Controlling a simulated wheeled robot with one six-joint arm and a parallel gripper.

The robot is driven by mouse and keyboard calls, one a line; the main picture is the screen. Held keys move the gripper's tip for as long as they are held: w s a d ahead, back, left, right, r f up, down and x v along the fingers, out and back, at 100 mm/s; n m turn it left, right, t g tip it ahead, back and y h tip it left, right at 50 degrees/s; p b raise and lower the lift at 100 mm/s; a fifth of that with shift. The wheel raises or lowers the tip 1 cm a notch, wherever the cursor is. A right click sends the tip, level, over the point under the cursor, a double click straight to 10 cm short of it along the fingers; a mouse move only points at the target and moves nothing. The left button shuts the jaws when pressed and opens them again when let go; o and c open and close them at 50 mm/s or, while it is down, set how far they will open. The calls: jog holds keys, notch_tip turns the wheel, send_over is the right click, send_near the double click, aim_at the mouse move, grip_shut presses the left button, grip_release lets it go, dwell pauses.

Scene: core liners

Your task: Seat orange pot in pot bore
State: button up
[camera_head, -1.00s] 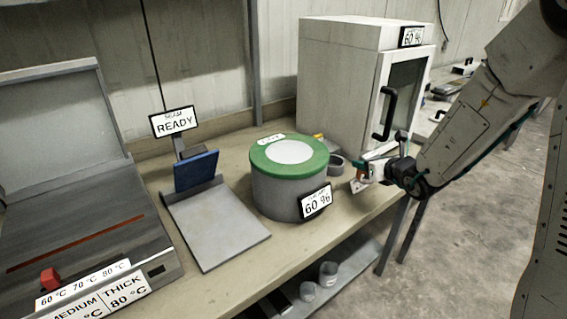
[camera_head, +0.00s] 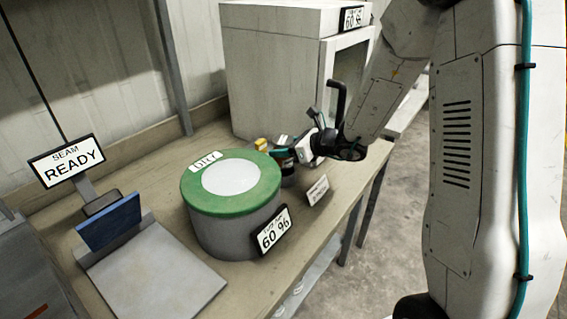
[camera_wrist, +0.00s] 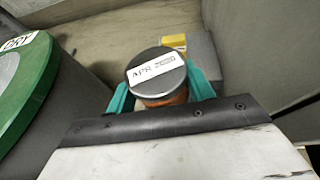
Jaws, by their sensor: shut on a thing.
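The orange pot (camera_wrist: 165,99) has a dark grey lid (camera_wrist: 156,72) with a white label reading "APS". In the wrist view it sits between the teal fingers of my gripper (camera_wrist: 161,90), which is shut on it. In the head view my gripper (camera_head: 285,156) is low over the bench, just right of the green-topped drum. A dark round holder (camera_head: 288,179) shows just under the fingers, mostly hidden; it may be the pot bore. I cannot tell whether the pot is inside it or above it.
The grey drum with a green lid (camera_head: 267,191) stands close left of my gripper. A white cabinet (camera_head: 270,75) stands behind. A small yellow thing (camera_head: 261,144) lies behind the holder. A white sign (camera_head: 317,190) stands at the bench's front edge.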

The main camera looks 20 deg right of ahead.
aim_at(284, 162)
jog(key=shift+a+f, duration=0.15)
jog(key=shift+f, duration=2.35)
jog(key=shift+c, duration=0.5)
jog(key=o, duration=1.1)
jog(key=shift+f, duration=0.15)
jog(key=shift+o, duration=0.2)
